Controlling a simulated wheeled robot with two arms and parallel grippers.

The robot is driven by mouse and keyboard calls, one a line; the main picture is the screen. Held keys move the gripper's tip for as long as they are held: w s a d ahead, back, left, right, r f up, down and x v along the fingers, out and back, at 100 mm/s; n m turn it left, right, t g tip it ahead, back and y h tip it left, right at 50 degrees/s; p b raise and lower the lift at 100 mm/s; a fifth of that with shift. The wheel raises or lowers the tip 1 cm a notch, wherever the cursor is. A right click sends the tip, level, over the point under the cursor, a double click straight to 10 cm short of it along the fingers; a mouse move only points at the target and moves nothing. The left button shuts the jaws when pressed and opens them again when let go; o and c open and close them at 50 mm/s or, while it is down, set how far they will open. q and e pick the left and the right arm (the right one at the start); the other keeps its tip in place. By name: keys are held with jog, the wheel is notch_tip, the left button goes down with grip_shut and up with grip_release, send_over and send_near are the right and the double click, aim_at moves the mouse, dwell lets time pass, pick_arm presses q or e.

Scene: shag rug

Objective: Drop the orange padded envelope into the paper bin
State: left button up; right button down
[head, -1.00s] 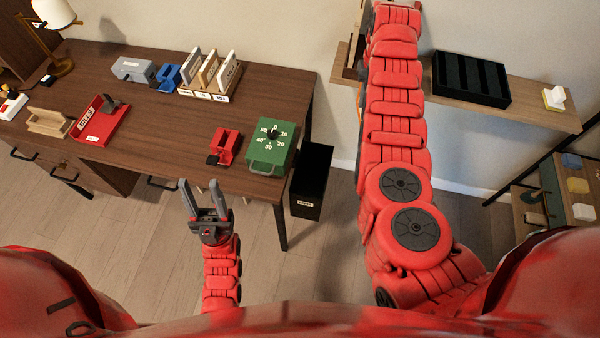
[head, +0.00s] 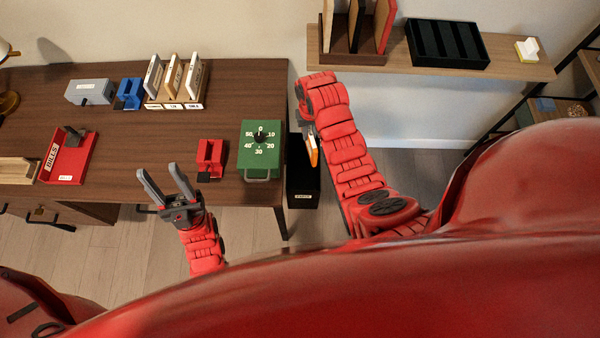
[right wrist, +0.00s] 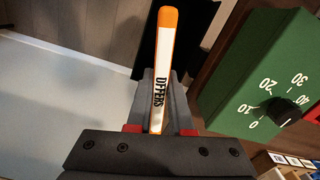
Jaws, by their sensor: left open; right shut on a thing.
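The orange padded envelope (head: 314,152) is seen edge-on in the head view, hanging from my right gripper (head: 307,126). In the right wrist view, the envelope (right wrist: 163,60) shows a white edge lettered OFFERS and stands between the fingers of the right gripper (right wrist: 160,112), which is shut on it. The black paper bin (head: 303,188) stands on the floor beside the desk's right end, its label facing me. The envelope is near the bin's upper right in the head view; its height above the rim is unclear. My left gripper (head: 160,172) is open and empty before the desk.
A green dial box (head: 261,160) sits at the desk's right end, close to the bin; it also appears in the right wrist view (right wrist: 240,85). The desk (head: 120,130) holds trays and sorters. A wall shelf (head: 400,61) bears a black tray (head: 447,45).

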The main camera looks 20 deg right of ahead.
jog(key=shift+s+f+b, duration=0.1)
jog(key=shift+f+b, duration=1.1)
jog(key=shift+f, duration=1.6)
jog(key=c, duration=0.7)
grip_release()
jog(key=shift+c, duration=0.2)
jog(key=shift+r, duration=0.15)
notch_tip(320, 180, up, 4)
jog(key=shift+d+r+b, duration=0.1)
jog(key=shift+r+b, duration=0.15)
jog(key=shift+b, duration=0.55)
notch_tip(320, 180, up, 13)
jog(key=p, duration=1)
